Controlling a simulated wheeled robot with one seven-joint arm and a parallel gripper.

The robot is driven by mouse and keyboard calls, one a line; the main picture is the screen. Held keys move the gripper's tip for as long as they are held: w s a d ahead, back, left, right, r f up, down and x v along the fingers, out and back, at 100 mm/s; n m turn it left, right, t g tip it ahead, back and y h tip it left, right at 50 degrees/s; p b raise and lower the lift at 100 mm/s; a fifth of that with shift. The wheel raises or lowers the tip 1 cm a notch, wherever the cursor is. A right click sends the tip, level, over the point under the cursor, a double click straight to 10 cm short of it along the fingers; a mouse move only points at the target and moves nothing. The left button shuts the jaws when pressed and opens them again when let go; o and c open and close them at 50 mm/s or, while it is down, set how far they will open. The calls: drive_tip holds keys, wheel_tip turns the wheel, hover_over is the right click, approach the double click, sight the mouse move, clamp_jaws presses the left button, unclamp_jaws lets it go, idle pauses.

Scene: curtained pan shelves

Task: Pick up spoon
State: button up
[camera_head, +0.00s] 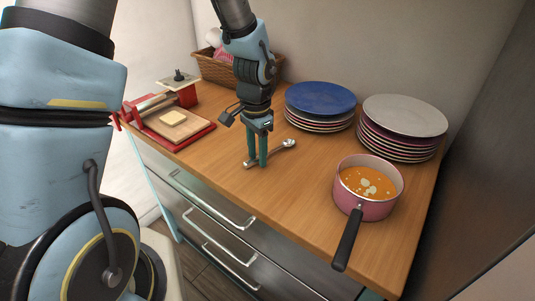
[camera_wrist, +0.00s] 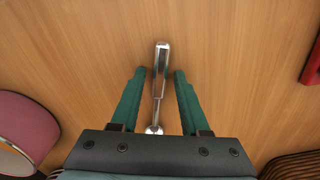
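A shiny metal spoon (camera_head: 279,148) lies on the wooden counter, its bowl end pointing right and back. My gripper (camera_head: 257,165) points down over its handle end. In the wrist view, the spoon (camera_wrist: 160,85) runs lengthwise between the two green fingers of my gripper (camera_wrist: 160,72). A gap shows on each side, so the gripper is open and not gripping it. The spoon's lower end is partly hidden by the gripper body in that view. Whether the fingertips touch the counter, I cannot tell.
A pink pan (camera_head: 368,207) with orange soup stands at right, its black handle over the front edge. Stacks of plates, one topped blue (camera_head: 320,97) and one grey (camera_head: 405,114), stand behind. A red board (camera_head: 172,136) lies left, a wicker basket (camera_head: 214,70) behind. Counter around the spoon is clear.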

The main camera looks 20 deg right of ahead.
clamp_jaws()
idle(0.5)
wheel_tip(320, 180, up, 10)
drive_tip(key=b, duration=0.1)
drive_tip(key=shift+b, duration=0.35)
drive_tip(key=shift+c, duration=1.9)
unclamp_jaws()
clamp_jaws()
